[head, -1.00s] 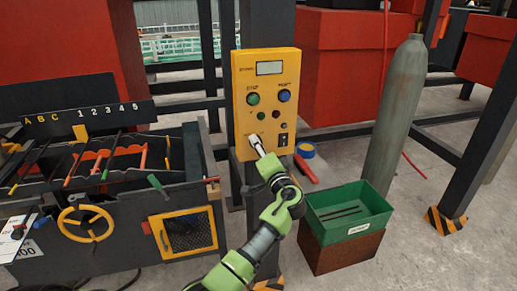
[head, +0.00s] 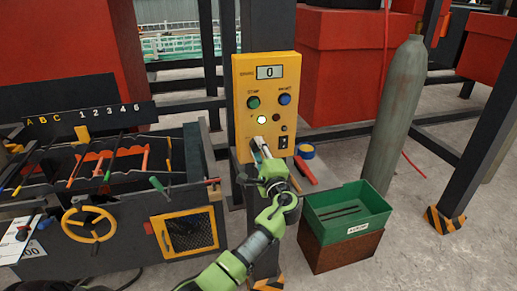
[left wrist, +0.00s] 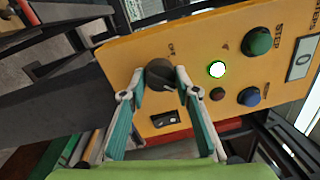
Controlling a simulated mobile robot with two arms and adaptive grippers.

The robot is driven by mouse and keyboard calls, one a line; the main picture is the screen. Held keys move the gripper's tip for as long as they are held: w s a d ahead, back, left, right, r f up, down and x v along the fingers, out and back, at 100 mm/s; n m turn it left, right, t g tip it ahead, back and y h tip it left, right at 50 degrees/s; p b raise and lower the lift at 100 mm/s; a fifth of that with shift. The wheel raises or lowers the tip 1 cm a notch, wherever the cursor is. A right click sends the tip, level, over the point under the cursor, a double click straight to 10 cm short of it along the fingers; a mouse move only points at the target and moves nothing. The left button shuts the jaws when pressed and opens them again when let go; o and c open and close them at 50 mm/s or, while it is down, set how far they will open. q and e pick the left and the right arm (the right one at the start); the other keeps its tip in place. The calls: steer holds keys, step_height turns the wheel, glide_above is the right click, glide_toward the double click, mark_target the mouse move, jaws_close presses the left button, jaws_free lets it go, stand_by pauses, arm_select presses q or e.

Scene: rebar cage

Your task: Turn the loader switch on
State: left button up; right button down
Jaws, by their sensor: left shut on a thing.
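The yellow control box (head: 266,105) is on the dark post in the head view. Its display (head: 270,72) reads 0, and a small lamp (head: 261,120) on it glows white-green. My left gripper (head: 258,148) is at the lower left of the panel. In the left wrist view the black rotary switch (left wrist: 161,74) sits between the fingertips of my left gripper (left wrist: 160,88), which is shut on it. In the head view the gripper hides most of the switch. My right gripper is not in view.
A green push button (left wrist: 258,41), a blue button (left wrist: 249,96) and a black rocker (head: 283,142) are near the switch. A green bin (head: 347,210) stands below right, a gas cylinder (head: 396,120) behind it. The bar machine (head: 110,190) is at left.

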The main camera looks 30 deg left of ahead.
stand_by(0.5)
arm_select(q)
steer(key=o, duration=1.1)
steer(key=v, duration=1.2)
